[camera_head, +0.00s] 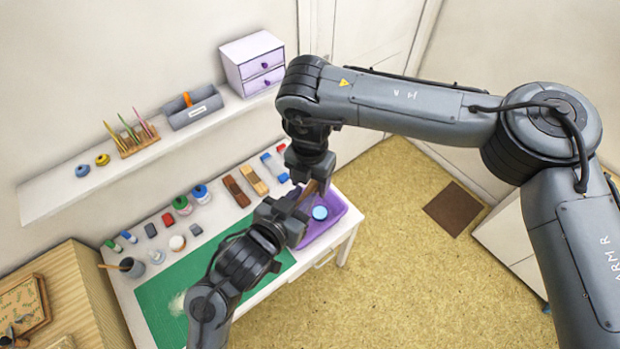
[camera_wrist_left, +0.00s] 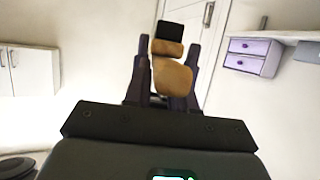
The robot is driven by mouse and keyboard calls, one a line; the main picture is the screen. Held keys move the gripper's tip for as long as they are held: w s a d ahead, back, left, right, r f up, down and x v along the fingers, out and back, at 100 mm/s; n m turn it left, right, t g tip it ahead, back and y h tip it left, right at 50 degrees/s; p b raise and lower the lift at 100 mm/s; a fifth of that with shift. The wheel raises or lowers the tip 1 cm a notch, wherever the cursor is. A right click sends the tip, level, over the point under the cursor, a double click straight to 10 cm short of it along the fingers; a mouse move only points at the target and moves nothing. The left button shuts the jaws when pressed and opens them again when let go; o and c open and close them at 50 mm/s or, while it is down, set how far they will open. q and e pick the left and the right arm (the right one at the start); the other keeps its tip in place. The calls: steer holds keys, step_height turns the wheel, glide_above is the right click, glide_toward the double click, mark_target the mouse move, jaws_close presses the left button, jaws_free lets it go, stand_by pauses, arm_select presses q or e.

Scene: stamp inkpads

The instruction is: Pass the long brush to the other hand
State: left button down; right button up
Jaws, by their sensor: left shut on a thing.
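The long brush (camera_head: 305,194) is a thin brown piece between my two grippers in the head view, mostly hidden by them. My left gripper (camera_head: 291,212) is shut on it, above the near edge of the table. In the left wrist view, the left gripper's fingers (camera_wrist_left: 168,85) stand on either side of a tan-brown piece (camera_wrist_left: 174,76) with a dark end at the top. My right gripper (camera_head: 313,178) points down from above, close to the brush's upper end. Its jaws are too hidden to tell whether they grip it.
A purple tray (camera_head: 335,212) with a blue round lid (camera_head: 320,212) lies below the grippers. A green mat (camera_head: 165,290) covers the table's front. Bottles, blocks and inkpads stand along the back. A shelf (camera_head: 60,190) with a purple drawer box (camera_head: 252,60) runs along the wall.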

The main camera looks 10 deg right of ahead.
steer(key=c, duration=0.9)
arm_select(q)
steer(key=c, duration=0.8)
jaws_free()
steer(key=shift+c, duration=0.2)
arm_select(e)
steer(key=shift+a, duration=0.1)
steer(key=shift+c, duration=0.9)
jaws_close()
